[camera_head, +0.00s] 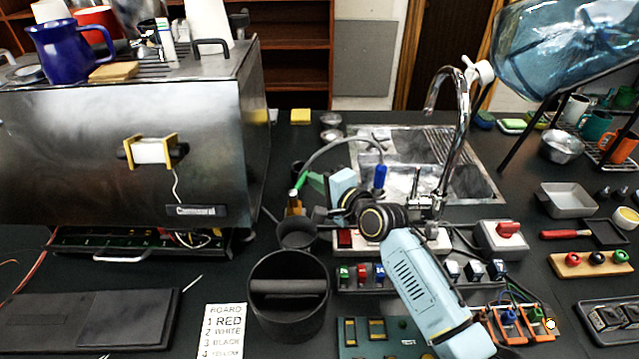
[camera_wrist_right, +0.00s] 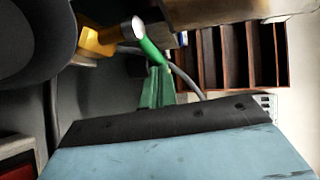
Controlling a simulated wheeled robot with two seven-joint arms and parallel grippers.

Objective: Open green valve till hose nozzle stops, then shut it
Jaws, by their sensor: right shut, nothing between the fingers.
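The green valve handle (camera_head: 301,179) sits on a brass body (camera_head: 294,202) beside the brewer. In the right wrist view the handle (camera_wrist_right: 151,50) slants down from the brass body (camera_wrist_right: 100,42), which has a white round end. My right gripper (camera_head: 317,182) is shut and empty; its green fingers (camera_wrist_right: 160,76) are close to the handle, but I cannot tell whether they touch. A grey hose (camera_head: 335,143) arches right to a blue nozzle (camera_head: 380,177) pointing down by the sink. Whether liquid flows from it is too small to tell. My left gripper is out of view.
The steel brewer (camera_head: 100,140) stands left of the valve. A dark cup (camera_head: 297,234) and a black knock box (camera_head: 288,290) stand in front. A chrome tap (camera_head: 462,130) rises at the sink (camera_head: 485,178).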

